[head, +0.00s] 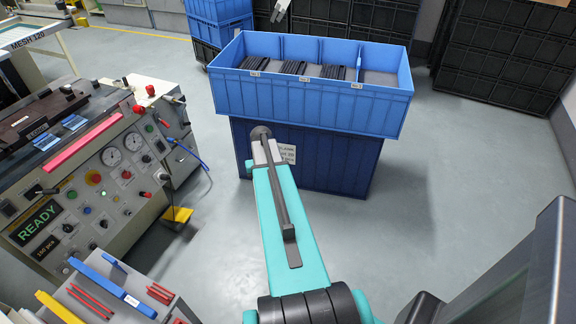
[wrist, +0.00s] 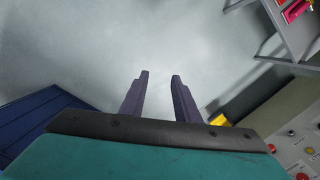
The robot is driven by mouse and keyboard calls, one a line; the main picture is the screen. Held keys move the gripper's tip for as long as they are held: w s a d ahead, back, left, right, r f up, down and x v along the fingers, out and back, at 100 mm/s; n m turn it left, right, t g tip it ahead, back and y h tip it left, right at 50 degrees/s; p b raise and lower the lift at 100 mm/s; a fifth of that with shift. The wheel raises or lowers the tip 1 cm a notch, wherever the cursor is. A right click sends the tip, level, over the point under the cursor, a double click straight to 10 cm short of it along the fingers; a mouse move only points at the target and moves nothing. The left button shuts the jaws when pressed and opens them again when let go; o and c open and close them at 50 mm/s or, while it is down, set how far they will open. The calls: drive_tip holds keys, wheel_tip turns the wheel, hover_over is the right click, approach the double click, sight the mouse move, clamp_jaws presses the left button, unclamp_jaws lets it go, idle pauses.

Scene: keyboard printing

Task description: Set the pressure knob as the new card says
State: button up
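The machine's control panel (head: 95,190) is at the left in the head view, with two round gauges, several small knobs and coloured buttons. I cannot tell which knob is the pressure knob. A white card (head: 287,153) with small dark print is on the front of the dark blue crate, partly covered by my arm; its text is not fully readable. In the wrist view my gripper (wrist: 156,80) is open and empty, its two fingers apart over bare floor. A corner of the panel (wrist: 300,145) shows at the lower right there, clear of the fingers.
A blue divided bin (head: 310,107) with dark parts stands on the dark blue crate (head: 340,175). A green READY display (head: 36,221) is on the machine. A rack with blue and red tools (head: 110,285) is at the lower left. The floor (head: 430,190) at right is free.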

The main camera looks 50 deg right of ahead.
drive_tip(key=s+a+f+n+g, duration=0.15)
drive_tip(key=a+f, duration=0.45)
drive_tip(key=a, duration=0.6)
drive_tip(key=s+a+f+n+g, duration=0.1)
drive_tip(key=s+a+f+n, duration=0.15)
drive_tip(key=a+f, duration=0.65)
drive_tip(key=s+a+f+n+g, duration=0.1)
drive_tip(key=s+a+f, duration=0.1)
drive_tip(key=s+a, duration=0.6)
drive_tip(key=s+a+f+n+g+h, duration=0.1)
drive_tip(key=s+a+f+n, duration=0.1)
drive_tip(key=s+a, duration=0.6)
drive_tip(key=a, duration=0.2)
drive_tip(key=shift+a+f+n, duration=0.15)
drive_tip(key=shift+a+n, duration=0.15)
drive_tip(key=shift+a, duration=0.05)
drive_tip(key=shift+o, duration=0.3)
drive_tip(key=shift+s, duration=0.1)
